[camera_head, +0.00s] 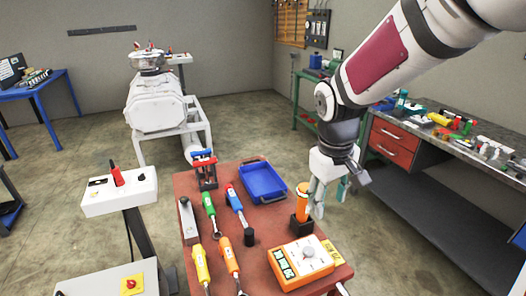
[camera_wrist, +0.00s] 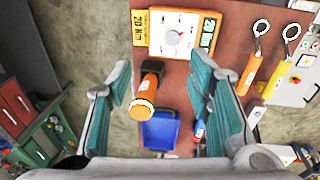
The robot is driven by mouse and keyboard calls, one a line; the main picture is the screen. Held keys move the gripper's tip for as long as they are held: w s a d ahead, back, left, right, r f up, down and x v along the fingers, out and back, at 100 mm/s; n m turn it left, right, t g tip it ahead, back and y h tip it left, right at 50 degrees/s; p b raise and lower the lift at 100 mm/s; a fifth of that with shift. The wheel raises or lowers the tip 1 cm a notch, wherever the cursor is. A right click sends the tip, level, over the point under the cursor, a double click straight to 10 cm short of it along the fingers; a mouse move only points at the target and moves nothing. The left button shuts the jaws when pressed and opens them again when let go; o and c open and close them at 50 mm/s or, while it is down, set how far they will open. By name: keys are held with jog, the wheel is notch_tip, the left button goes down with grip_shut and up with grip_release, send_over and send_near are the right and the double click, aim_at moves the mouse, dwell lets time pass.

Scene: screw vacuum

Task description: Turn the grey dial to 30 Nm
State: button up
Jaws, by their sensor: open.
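The grey dial (camera_head: 308,252) sits on top of an orange and white box (camera_head: 302,264) at the front right of the red-brown table. In the wrist view the dial (camera_wrist: 173,37) is a small round knob in the middle of the box's white face, near the top of the picture. Its exact setting is too small to read. Green display labels (camera_wrist: 208,32) and a yellow label that appears to read 20 Nm (camera_wrist: 139,29) flank the face. My gripper (camera_head: 328,205) is open and empty, above the table's right side, behind and above the box. Its two fingers (camera_wrist: 161,85) are spread wide.
An orange-handled tool (camera_head: 302,202) stands upright in a black holder, close to my gripper. A blue tray (camera_head: 262,182) lies behind it. Several coloured tools lie on the table's left. A workbench (camera_head: 392,146) stands at the right.

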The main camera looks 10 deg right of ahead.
jog(key=n+g+y+p, duration=0.1)
jog(key=n+p, duration=0.1)
jog(key=p, duration=0.1)
send_over(309, 250)
notch_tip(309, 250, down, 7)
notch_tip(309, 250, down, 14)
jog(key=shift+f+p, duration=0.15)
jog(key=shift+p, duration=0.4)
jog(key=shift+c, duration=0.5)
grip_shut()
